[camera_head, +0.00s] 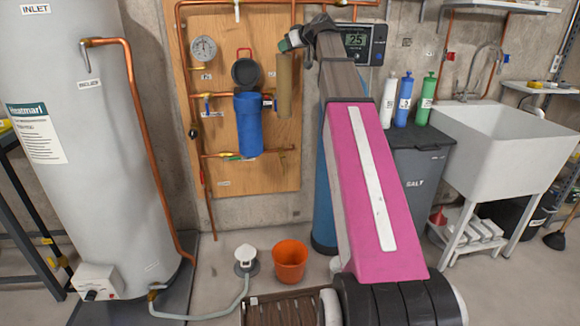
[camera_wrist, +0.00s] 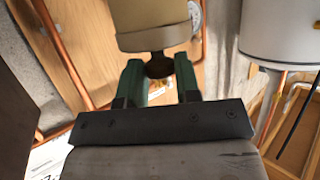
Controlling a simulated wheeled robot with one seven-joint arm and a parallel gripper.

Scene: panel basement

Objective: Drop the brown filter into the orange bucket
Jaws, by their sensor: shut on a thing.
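The brown filter (camera_head: 284,88) is a tan cylinder hanging upright in front of the wooden panel, right of the blue housing. My gripper (camera_head: 288,44) is above its upper end, with green fingers. In the wrist view, the fingers (camera_wrist: 160,78) close around a dark part at the end of the filter (camera_wrist: 152,25). The gripper is shut on the filter. The orange bucket (camera_head: 290,262) stands open on the floor, well below the filter and roughly under it in the picture.
A blue filter housing (camera_head: 249,125) and a dark round cap (camera_head: 245,72) are on the panel with copper pipes. A floor drain with a white funnel (camera_head: 245,258) and hose is left of the bucket. A slatted crate (camera_head: 285,310) lies in front. A blue tank (camera_head: 322,200) stands right.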

